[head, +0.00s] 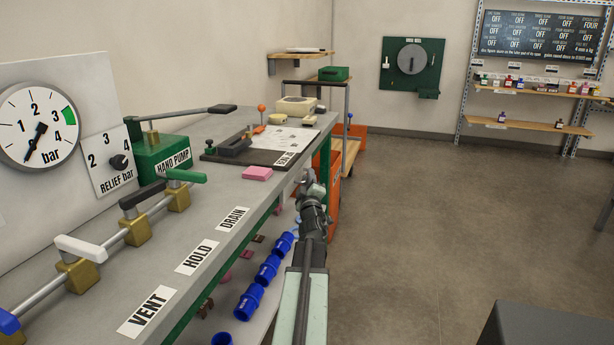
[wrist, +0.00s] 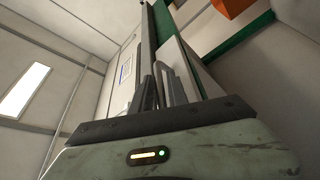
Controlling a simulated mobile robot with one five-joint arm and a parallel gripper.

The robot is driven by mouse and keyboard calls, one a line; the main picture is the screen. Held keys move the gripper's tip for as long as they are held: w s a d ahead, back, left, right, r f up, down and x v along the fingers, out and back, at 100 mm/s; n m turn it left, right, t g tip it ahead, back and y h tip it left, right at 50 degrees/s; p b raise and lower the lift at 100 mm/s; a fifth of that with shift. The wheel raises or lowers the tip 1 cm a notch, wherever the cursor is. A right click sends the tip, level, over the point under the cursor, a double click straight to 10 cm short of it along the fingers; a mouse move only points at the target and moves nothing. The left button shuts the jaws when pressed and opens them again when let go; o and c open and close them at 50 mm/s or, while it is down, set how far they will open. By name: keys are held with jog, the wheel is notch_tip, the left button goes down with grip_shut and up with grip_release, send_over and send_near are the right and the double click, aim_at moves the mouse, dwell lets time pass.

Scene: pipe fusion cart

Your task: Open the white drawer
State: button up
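No white drawer can be made out for certain in the head view; my arm and the bench edge cover part of the area under the bench top. In the wrist view a pale, flat panel (wrist: 171,67) stands just beyond my fingers, with a curved bar like a handle beside it. I cannot tell whether this is the drawer front. My gripper (head: 307,179) is at the right edge of the bench, near its far end. Its grey fingers (wrist: 152,90) show in the wrist view, close to the panel. Whether they are apart or touch anything is unclear.
The grey bench (head: 228,193) carries a hand pump (head: 163,152), valves and a pink block (head: 257,173). An orange bin (head: 333,196) and a cart are beyond my gripper.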

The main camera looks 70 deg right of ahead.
jog(key=shift+d, duration=0.2)
grip_shut()
dwell(1.3)
